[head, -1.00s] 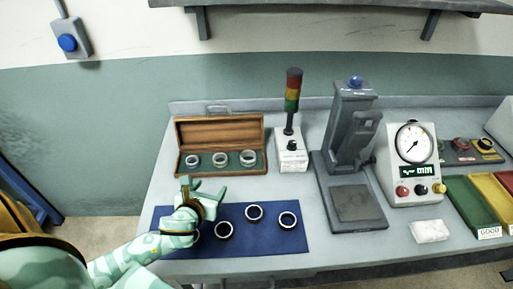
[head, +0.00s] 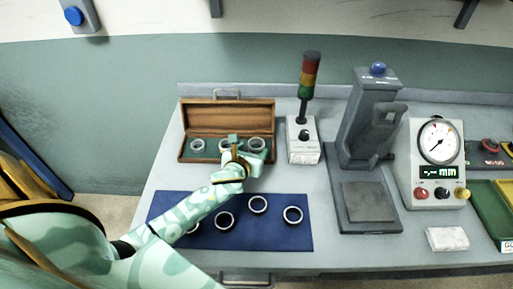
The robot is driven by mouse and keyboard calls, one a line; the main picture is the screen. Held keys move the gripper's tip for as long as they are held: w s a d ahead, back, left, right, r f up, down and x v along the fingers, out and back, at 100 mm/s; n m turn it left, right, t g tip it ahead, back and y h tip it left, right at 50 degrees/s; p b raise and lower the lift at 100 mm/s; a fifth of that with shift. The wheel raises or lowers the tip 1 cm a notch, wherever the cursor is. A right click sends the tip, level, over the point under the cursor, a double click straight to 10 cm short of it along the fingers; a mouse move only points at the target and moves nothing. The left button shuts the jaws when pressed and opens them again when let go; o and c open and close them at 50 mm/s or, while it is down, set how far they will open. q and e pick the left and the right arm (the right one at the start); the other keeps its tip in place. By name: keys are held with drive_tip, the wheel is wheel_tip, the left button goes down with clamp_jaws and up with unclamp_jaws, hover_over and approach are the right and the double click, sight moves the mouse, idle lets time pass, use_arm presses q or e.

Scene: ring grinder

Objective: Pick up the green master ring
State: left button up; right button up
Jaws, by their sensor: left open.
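An open wooden case (head: 187,117) with a green lining stands at the back left of the bench. Three pale metallic rings sit in its row: a left ring (head: 197,146), a middle ring (head: 224,145) partly hidden by my gripper, and a right ring (head: 257,143). I cannot tell by colour which one is the green master ring. My left gripper (head: 243,147) is open over the front of the case, at the middle and right rings. No ring is visibly held. My right gripper is not in view.
Several dark-rimmed rings (head: 292,215) lie on the blue mat (head: 280,236), under and beside my left arm. A signal tower (head: 305,135) stands just right of the case. A grey press-like stand (head: 366,130) and a dial gauge unit (head: 436,160) stand further right.

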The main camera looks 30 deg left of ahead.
sight(254, 149)
use_arm(q)
drive_tip(key=x, duration=0.2)
drive_tip(key=b+x, duration=0.1)
drive_tip(key=x, duration=0.1)
drive_tip(key=shift+d+f, duration=0.1)
drive_tip(key=shift+f, duration=0.2)
drive_tip(key=shift+s+r, duration=0.1)
drive_tip(key=shift+s, duration=0.05)
drive_tip(key=shift+c, duration=0.6)
drive_tip(key=c, duration=0.7)
drive_tip(key=shift+c, duration=0.2)
